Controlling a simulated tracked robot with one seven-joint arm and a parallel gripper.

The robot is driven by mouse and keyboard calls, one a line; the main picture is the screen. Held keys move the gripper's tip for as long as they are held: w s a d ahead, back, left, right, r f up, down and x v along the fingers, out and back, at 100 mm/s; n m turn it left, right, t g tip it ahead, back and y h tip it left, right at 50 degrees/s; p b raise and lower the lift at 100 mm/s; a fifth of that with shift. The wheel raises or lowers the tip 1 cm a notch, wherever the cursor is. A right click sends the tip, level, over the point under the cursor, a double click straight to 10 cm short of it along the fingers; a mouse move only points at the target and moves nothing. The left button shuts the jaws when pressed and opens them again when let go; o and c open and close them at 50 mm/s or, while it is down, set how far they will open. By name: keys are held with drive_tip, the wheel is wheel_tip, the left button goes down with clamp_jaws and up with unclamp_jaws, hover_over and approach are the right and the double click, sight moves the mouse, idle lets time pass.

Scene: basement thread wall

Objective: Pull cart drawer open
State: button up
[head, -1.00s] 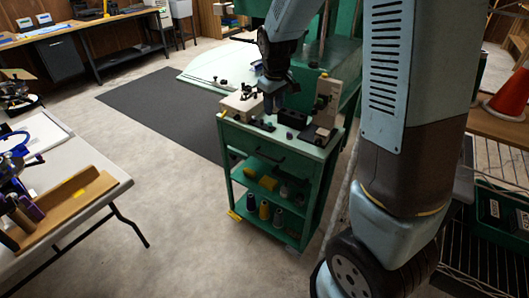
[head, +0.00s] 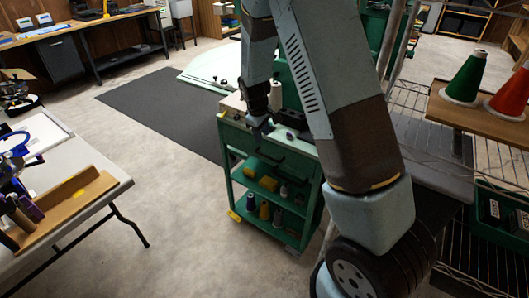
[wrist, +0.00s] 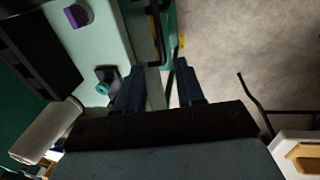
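The green cart (head: 238,177) stands in the middle of the head view. Its top drawer (head: 237,137) looks shut, with a dark bar handle (head: 280,160) across its front. The handle also shows in the wrist view (wrist: 156,35) as a black bar standing off the green front. My gripper (head: 260,135) is over the cart's front edge, pointing down near the handle. In the wrist view my gripper (wrist: 159,70) has its two dark fingers apart with nothing between them. The handle lies ahead of the fingertips and appears apart from them. Part of the cart is hidden behind my arm.
Small parts, including a purple piece (wrist: 76,15) and a white cylinder (wrist: 46,131), sit on the cart top. Thread spools (head: 264,210) stand on its lower shelves. A folding table (head: 100,180) is at left. Bare floor lies in front of the cart.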

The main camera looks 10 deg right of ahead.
sight(265, 155)
drive_tip(key=f, duration=0.3)
drive_tip(key=w+d+f, duration=0.1)
drive_tip(key=f, duration=0.6)
drive_tip(key=shift+w+d+f, duration=0.15)
drive_tip(key=shift+w+f, duration=0.05)
drive_tip(key=shift+c, duration=0.5)
clamp_jaws()
